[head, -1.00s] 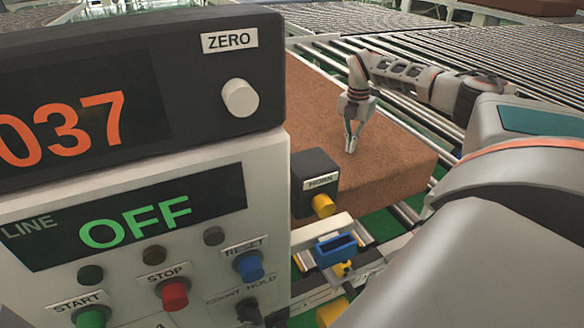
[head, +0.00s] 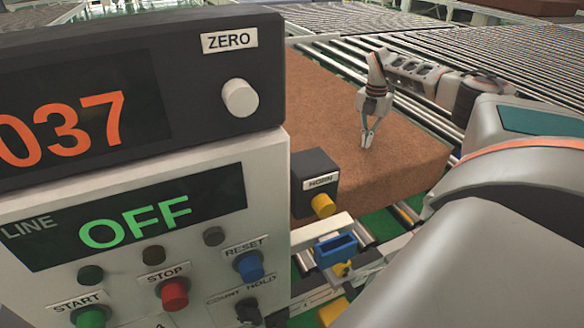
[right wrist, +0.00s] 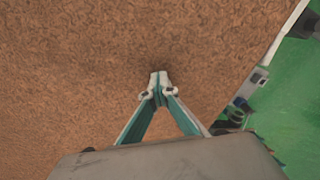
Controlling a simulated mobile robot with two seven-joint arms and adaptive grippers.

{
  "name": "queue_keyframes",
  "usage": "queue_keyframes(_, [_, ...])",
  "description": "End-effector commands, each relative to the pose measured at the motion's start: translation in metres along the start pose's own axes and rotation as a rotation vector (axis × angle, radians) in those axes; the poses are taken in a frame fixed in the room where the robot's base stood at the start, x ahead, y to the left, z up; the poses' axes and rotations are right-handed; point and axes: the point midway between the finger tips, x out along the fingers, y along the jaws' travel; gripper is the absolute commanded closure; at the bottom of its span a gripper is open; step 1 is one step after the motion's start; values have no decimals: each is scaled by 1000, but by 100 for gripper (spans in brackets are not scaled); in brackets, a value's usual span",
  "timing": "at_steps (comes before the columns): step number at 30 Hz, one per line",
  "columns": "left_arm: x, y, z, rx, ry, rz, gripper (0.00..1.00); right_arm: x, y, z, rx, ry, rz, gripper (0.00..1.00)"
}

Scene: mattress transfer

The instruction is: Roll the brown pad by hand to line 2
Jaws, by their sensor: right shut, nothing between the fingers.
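The brown pad (head: 330,125) lies flat on the roller conveyor, partly hidden behind the control panel in the head view. Its brown top also fills most of the right wrist view (right wrist: 80,70). My right gripper (head: 367,143) is shut with nothing in it and points down at the pad's top, near its right part. In the right wrist view the fingertips (right wrist: 158,86) are together, at or just over the brown surface; I cannot tell if they press on it. My left gripper is not in view.
A control panel (head: 150,290) with an OFF display and buttons fills the left foreground. A black HORN box (head: 314,180) and a blue part (head: 336,248) stand at the conveyor's near side. Bare rollers (head: 480,60) stretch behind and right of the pad.

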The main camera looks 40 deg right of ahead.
Motion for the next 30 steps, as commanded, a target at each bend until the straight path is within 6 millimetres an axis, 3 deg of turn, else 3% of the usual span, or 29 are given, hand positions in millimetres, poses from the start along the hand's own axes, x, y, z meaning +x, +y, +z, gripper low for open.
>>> queue_keyframes(13, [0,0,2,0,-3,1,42,2,-17,26,4,-4,-8,100])
queue_keyframes(30, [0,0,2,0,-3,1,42,2,-20,32,2,-1,-7,100])
